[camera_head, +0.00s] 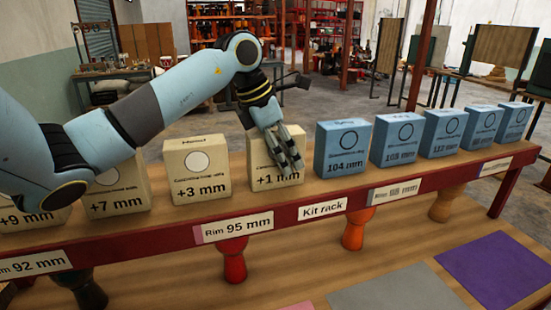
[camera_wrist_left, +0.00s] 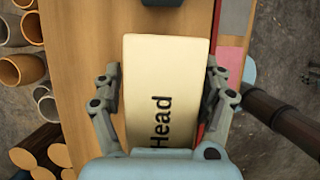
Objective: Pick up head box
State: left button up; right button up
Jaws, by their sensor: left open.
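The cream head box marked +1 mm (camera_head: 262,181) stands upright on the wooden kit rack shelf, last of the cream boxes before the blue ones. In the left wrist view its pale top, printed "Head" (camera_wrist_left: 165,110), lies between the fingers. My left gripper (camera_head: 288,160) reaches down over this box and covers part of its front in the head view. In the left wrist view the fingers (camera_wrist_left: 161,72) are spread, one along each side of the box. Whether they touch it I cannot tell. My right gripper is not in view.
A cream +3 mm box (camera_head: 197,172) stands to the left, and a blue 104 mm box (camera_head: 342,148) close to the right. More cream and blue boxes line the shelf. The red front edge carries labels such as "Kit rack" (camera_head: 322,208).

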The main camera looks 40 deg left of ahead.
pick_arm(q)
jog(key=c, duration=1.3)
